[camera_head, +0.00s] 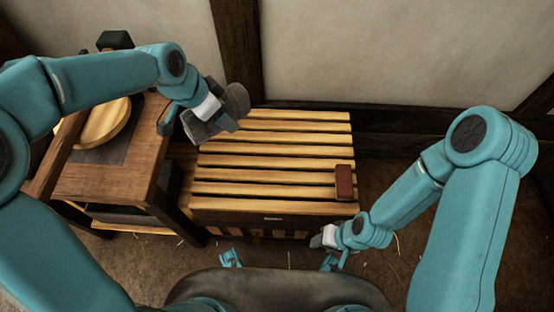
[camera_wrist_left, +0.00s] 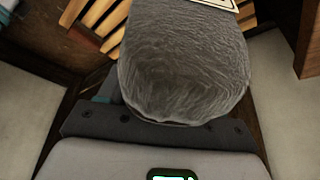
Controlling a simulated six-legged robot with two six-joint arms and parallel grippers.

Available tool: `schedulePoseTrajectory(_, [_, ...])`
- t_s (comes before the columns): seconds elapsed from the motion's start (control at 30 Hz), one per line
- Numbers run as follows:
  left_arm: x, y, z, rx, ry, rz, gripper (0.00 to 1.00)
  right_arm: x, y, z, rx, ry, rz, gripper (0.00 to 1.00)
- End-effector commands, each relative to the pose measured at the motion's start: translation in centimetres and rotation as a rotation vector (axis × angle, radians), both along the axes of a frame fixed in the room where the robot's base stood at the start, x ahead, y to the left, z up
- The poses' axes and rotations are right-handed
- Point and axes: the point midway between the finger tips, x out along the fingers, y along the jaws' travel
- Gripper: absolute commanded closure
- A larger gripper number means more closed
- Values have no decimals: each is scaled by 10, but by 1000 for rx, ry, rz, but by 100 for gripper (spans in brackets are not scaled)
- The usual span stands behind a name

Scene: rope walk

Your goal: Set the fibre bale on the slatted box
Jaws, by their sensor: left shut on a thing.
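The slatted box (camera_head: 270,151) stands in the middle of the head view, with pale wooden slats on top. My left gripper (camera_head: 215,116) is shut on the grey fibre bale (camera_head: 237,98) at the box's back left. In the left wrist view the bale (camera_wrist_left: 185,65) is a rough grey rounded bundle against the dark jaw, with a pale label at its top edge; box slats (camera_wrist_left: 103,18) show behind it. Whether the bale touches the slats I cannot tell. My right gripper (camera_head: 318,240) is low beside the box's front right corner; its jaws are too small to read.
A red-brown block (camera_head: 344,182) lies on the box's right side. A wooden bench (camera_head: 125,178) with a round wooden disc (camera_head: 105,122) stands close at the left. A wall (camera_head: 390,50) rises behind. Most of the slatted top is bare.

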Motion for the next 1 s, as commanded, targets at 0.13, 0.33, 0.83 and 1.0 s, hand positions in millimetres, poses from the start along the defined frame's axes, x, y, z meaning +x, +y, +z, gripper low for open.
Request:
schedulePoseTrajectory(0.13, [7, -19, -40, -2, 3, -328, 71, 0, 0, -30, 0, 0, 1, 57])
schedulePoseTrajectory(0.33, [13, -39, -61, 0, -1, -656, 71, 0, 0, -47, 0, 0, 0, 57])
schedulePoseTrajectory(0.83, [13, -45, -183, 2, 2, -731, 71, 6, -5, -88, -4, -10, -23, 57])
schedulePoseTrajectory(1.0, [14, -46, -213, 3, 0, -730, 71, 9, -8, -95, -6, -15, -32, 57])
